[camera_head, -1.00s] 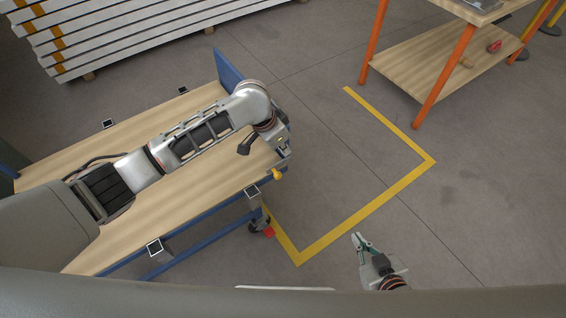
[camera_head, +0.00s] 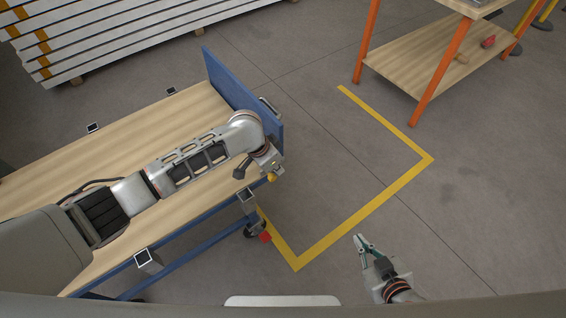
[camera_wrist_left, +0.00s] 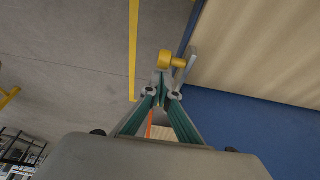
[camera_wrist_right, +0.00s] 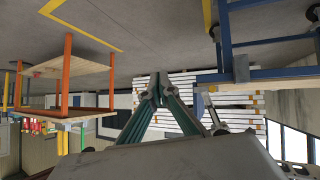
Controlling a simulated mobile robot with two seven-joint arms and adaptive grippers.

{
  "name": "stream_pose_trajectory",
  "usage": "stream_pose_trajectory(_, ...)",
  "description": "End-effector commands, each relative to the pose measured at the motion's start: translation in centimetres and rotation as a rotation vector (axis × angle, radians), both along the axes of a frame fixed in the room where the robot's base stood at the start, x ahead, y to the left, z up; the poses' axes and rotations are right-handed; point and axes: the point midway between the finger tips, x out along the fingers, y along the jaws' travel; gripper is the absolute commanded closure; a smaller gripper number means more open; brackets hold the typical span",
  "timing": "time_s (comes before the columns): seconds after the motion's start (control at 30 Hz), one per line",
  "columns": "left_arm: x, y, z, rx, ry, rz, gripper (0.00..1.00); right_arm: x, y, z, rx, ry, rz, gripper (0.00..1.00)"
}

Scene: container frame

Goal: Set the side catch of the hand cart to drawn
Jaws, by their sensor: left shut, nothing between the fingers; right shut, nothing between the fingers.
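The hand cart (camera_head: 110,150) has a wooden deck, a blue frame and a blue end panel (camera_head: 232,85). Its side catch has a yellow knob (camera_head: 271,178) at the near side edge, close to the end panel. In the left wrist view the knob (camera_wrist_left: 166,60) sits on a short yellow stem beside a grey plate. My left gripper (camera_head: 277,168) is shut and empty, its tips (camera_wrist_left: 163,80) very close to the knob; I cannot tell whether they touch. My right gripper (camera_head: 359,238) is shut and empty over the floor, away from the cart; its tips also show in the right wrist view (camera_wrist_right: 158,85).
A wooden shelf table with orange legs (camera_head: 440,70) stands at the upper right. White stacked planks (camera_head: 120,30) lie at the upper left. A yellow floor line (camera_head: 365,210) runs beside the cart. A caster with a red part (camera_head: 265,237) is below the knob. The floor between is clear.

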Motion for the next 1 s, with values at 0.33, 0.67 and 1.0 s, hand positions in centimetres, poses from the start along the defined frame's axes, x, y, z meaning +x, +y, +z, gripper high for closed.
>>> stream_pose_trajectory(0.33,-0.2,0.2,-0.1,-0.001,0.001,0.0,1.0,-0.4,0.1,-0.4,0.002,0.01,0.001,1.0)
stream_pose_trajectory(0.67,-0.2,1.0,1.4,-0.002,-0.012,0.003,1.0,0.6,0.3,2.9,0.013,-0.017,-0.001,1.0)
stream_pose_trajectory(1.0,-1.7,2.7,0.7,0.0,-0.003,0.002,1.0,-0.3,1.1,5.6,0.042,-0.003,0.0,1.0)
